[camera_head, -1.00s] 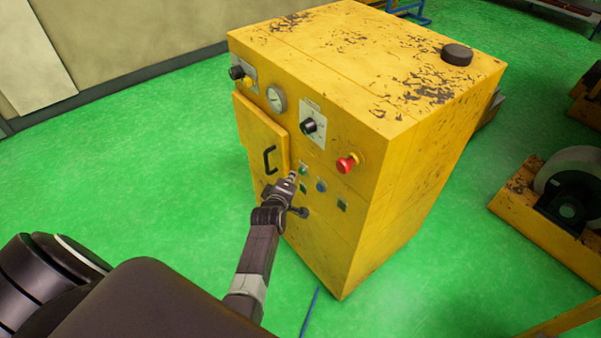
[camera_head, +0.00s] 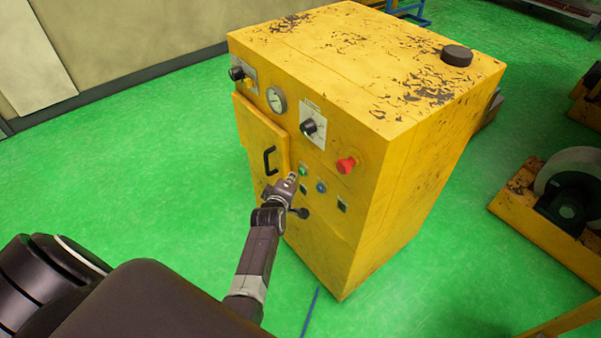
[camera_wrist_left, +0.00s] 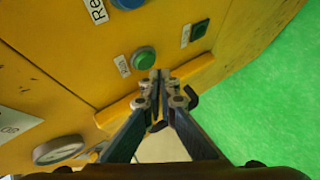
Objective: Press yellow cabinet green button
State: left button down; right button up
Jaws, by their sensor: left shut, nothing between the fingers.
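The yellow cabinet (camera_head: 395,200) stands on the green floor, with its control panel facing me. A round green button (camera_head: 303,171) sits on the panel, just right of the door; it also shows in the left wrist view (camera_wrist_left: 144,59) beside a small label. My left gripper (camera_head: 292,177) is shut and empty, its tips close to this button. In the left wrist view the fingertips (camera_wrist_left: 158,76) appear just below and right of the button. I cannot tell whether they touch the panel. My right gripper is not in view.
The panel also has a blue button (camera_head: 321,187), a red knob (camera_head: 346,164), a black rotary switch (camera_head: 309,126), a gauge (camera_head: 276,99) and a door handle (camera_head: 269,160). A yellow machine (camera_head: 545,211) stands at the right. The floor left of the cabinet is clear.

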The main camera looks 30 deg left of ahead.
pick_arm(q)
jog(key=shift+w, duration=0.1)
jog(key=shift+w+d, duration=0.15)
jog(key=shift+w, duration=0.15)
jog(key=shift+w+d, duration=0.15)
jog(key=shift+w, duration=0.25)
dwell(0.9)
jog(key=shift+s, duration=0.1)
jog(key=shift+s+a+p, duration=0.3)
jog(key=shift+s+p, duration=0.1)
jog(key=shift+s, duration=0.3)
jog(key=s, duration=0.1)
jog(key=s+a+p, duration=0.1)
jog(key=s, duration=0.1)
jog(key=s+a+p, duration=0.1)
jog(key=shift+s, duration=0.3)
